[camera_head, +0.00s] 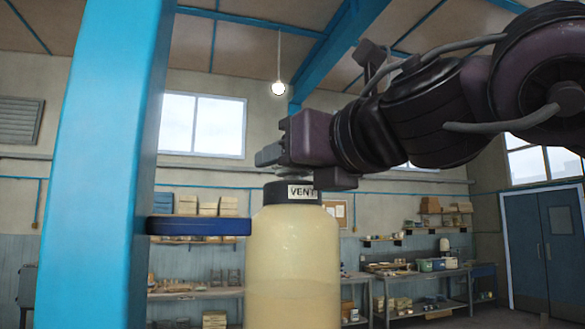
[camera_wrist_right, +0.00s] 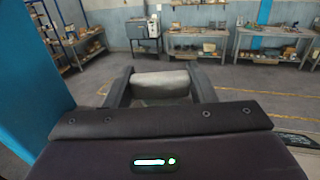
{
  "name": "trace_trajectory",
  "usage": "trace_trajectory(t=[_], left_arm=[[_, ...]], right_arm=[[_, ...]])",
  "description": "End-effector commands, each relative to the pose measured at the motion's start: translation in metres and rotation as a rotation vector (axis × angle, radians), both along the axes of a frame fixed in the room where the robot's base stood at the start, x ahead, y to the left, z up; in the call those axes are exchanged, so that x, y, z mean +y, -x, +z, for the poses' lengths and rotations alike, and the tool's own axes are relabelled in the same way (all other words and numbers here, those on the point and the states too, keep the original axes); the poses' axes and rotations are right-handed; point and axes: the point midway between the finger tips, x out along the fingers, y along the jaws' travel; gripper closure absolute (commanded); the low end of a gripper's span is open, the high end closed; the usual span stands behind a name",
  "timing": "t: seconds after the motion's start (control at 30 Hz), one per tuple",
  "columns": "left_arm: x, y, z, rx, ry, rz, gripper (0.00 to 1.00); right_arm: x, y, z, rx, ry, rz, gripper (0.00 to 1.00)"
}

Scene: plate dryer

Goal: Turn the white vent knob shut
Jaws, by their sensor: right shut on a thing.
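The white vent knob (camera_wrist_right: 160,82) shows in the right wrist view as a pale, rounded block between my two dark fingers. My right gripper (camera_wrist_right: 160,85) is shut on it, with one finger on each side. In the head view my right gripper (camera_head: 270,155) sits just above the black cap (camera_head: 277,194) of a cream cylinder (camera_head: 293,262). The cap bears a white label (camera_head: 302,191) reading VENT, its right edge close to the gripper. In the head view the knob is mostly hidden by the gripper. My left gripper is not in view.
A broad blue post (camera_head: 98,170) stands left of the cylinder. A dark blue bar (camera_head: 198,226) reaches from the post to the cylinder's side. Workbenches (camera_head: 430,285) and shelves line the far wall, well away. A blue door (camera_head: 543,250) is at the far right.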

Motion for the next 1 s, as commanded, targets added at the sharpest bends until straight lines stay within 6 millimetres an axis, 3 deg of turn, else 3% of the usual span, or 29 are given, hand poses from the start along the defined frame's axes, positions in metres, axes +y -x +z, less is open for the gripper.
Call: trace_trajectory(t=[0.4,1.0], left_arm=[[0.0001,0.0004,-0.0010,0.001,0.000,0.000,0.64],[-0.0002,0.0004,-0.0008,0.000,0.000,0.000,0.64]], right_arm=[[0.0010,0.0005,0.0012,-0.001,0.000,-0.245,0.72],[-0.0004,0.0001,0.0016,-0.002,-0.003,-0.304,0.72]])
